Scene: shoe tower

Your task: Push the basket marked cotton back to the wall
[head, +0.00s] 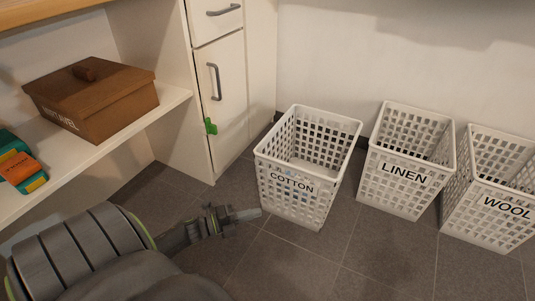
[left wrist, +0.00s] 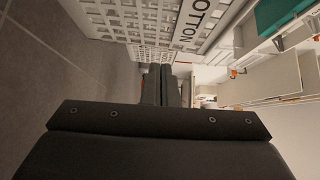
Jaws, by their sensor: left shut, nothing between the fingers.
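The white lattice basket marked COTTON (head: 291,199) stands upright on the floor, to the right of the cabinet. It sits further from the wall than the LINEN basket. My left gripper (head: 246,214) is shut and empty, low at the basket's front left side. In the left wrist view the basket's lattice and COTTON label (left wrist: 193,24) fill the top, ahead of the closed fingers (left wrist: 161,84). I cannot tell whether the fingertips touch the basket. My right gripper is not in view.
The LINEN basket (head: 392,187) and the WOOL basket (head: 480,217) stand to the right. A shelf holds a brown lidded box (head: 101,105). The tiled floor (head: 335,264) in front is clear.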

